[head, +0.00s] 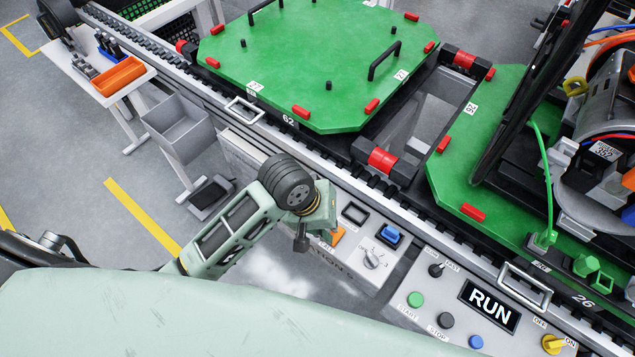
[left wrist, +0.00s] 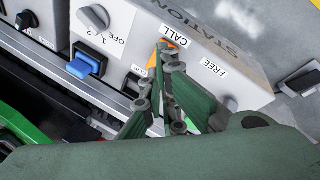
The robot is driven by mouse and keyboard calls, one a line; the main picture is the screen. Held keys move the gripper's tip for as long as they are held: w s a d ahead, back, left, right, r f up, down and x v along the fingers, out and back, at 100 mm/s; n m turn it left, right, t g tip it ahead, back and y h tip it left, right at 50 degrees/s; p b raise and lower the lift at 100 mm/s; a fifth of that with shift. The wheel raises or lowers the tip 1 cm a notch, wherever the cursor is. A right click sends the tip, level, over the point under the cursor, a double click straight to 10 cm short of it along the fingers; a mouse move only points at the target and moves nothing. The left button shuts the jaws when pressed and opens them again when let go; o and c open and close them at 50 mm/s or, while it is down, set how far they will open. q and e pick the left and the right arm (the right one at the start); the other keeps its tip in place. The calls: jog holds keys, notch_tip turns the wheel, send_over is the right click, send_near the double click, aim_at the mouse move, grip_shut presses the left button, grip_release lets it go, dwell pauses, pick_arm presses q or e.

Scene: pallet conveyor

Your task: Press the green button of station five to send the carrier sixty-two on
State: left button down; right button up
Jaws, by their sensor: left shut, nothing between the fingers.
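Carrier sixty-two (head: 320,60) is a green pallet with black handles and red corner pieces, on the conveyor at the top. Its edge label reads 62. My left gripper (head: 301,243) is shut and empty over the station box (head: 375,262). In the left wrist view its fingertips (left wrist: 168,56) are over an orange part beside the CALL label, partly covering it. A FREE label (left wrist: 213,67) is to their right. A green START button (head: 415,299) is on the RUN panel.
The box also carries a blue switch (head: 390,234) and a grey knob (head: 372,260). The RUN panel has a grey STOP button (head: 446,320) and a yellow switch (head: 553,343). A second carrier (head: 500,130), marked 26, is loaded at the right. A grey bin (head: 180,128) stands left.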

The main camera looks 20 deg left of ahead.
pick_arm(q)
jog(key=w+a+r+n+g+y, duration=0.2)
jog(key=w+a+r+n, duration=0.4)
jog(key=w+r+n, duration=0.5)
jog(key=shift+a+r+y+b, duration=0.25)
jog(key=shift+r+y+b, duration=0.1)
jog(key=shift+r+y, duration=0.2)
notch_tip(320, 180, down, 14)
jog(key=shift+f+b, duration=0.1)
jog(key=shift+b, duration=0.2)
